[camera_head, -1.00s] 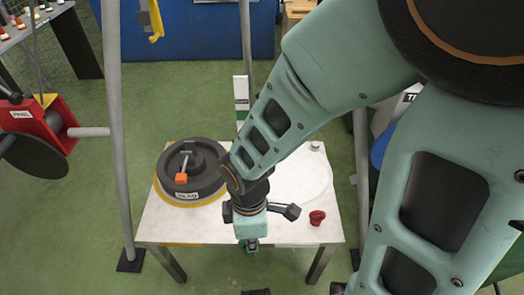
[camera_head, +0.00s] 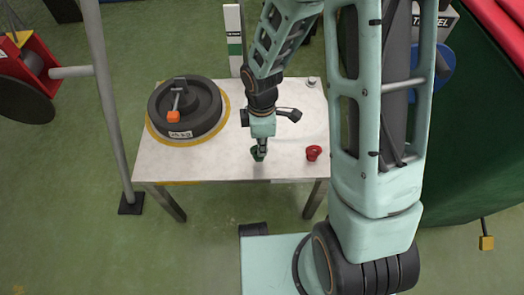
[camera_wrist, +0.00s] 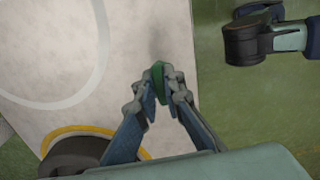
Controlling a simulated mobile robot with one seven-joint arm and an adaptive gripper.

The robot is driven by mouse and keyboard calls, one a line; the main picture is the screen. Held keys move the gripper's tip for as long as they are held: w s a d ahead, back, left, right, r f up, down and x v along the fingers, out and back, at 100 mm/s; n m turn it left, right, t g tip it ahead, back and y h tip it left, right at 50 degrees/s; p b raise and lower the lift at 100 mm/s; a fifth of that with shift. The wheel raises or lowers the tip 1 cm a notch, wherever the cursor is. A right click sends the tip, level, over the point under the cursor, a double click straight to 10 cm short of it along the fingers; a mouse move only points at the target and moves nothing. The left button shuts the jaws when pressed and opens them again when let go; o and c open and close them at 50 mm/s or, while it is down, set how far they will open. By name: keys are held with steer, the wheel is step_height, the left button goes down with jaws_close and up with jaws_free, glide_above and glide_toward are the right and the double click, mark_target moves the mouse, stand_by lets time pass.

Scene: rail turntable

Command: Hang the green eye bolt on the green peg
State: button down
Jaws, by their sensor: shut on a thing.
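My gripper (camera_head: 260,150) points down over the front part of the white table (camera_head: 225,160). Its fingers are closed on the green eye bolt (camera_head: 257,155), which is small and dark green. In the wrist view the green eye bolt (camera_wrist: 158,72) sits between the two fingertips (camera_wrist: 160,88), partly covered by them. I cannot tell how high it is above the tabletop. I cannot make out a green peg in any view now.
A red eye bolt (camera_head: 313,152) lies right of my gripper. A white post with a green band (camera_head: 235,40) is behind. A grey pole (camera_head: 105,100) stands at left.

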steer(key=shift+w+d+f+b, duration=0.1)
steer(key=shift+f+b, duration=0.05)
steer(key=shift+f, duration=0.65)
steer(key=shift+w+f+b, duration=0.1)
steer(key=shift+f+b, duration=0.05)
steer(key=shift+f, duration=0.6)
steer(key=shift+f, duration=0.1)
steer(key=shift+f, duration=0.15)
steer(key=c, duration=2)
jaws_free()
steer(key=shift+c, duration=0.2)
steer(key=shift+b, duration=0.3)
step_height(320, 180, up, 11)
steer(key=p, duration=0.4)
steer(key=shift+p, duration=0.35)
steer(key=shift+w, duration=0.1)
